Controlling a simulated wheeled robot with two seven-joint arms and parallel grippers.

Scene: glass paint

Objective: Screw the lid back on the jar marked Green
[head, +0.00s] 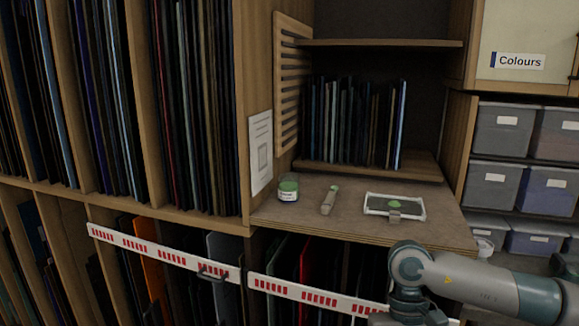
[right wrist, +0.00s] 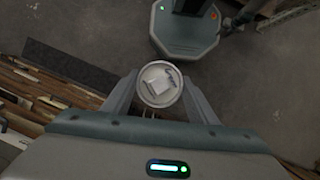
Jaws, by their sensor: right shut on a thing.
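A small glass jar (head: 288,188) with green contents and a white label stands at the left of the wooden worktop. The label's print is too small to read, and no lid shows on the jar. My right gripper (right wrist: 158,88) is shut on a round pale lid (right wrist: 152,92), held between its two fingers above the floor in the right wrist view. The lid's face carries a whitish patch and a grey mark. In the head view my right arm comes in at the bottom right, below the worktop's front edge, and its gripper does not show. My left gripper is not in view.
On the worktop (head: 350,232), a small green-tipped tool (head: 328,200) lies right of the jar, and a white-rimmed tray (head: 375,212) with a green blob lies farther right. Upright glass sheets (head: 350,125) stand behind. A slatted panel (head: 290,85) and wooden divider flank the left side.

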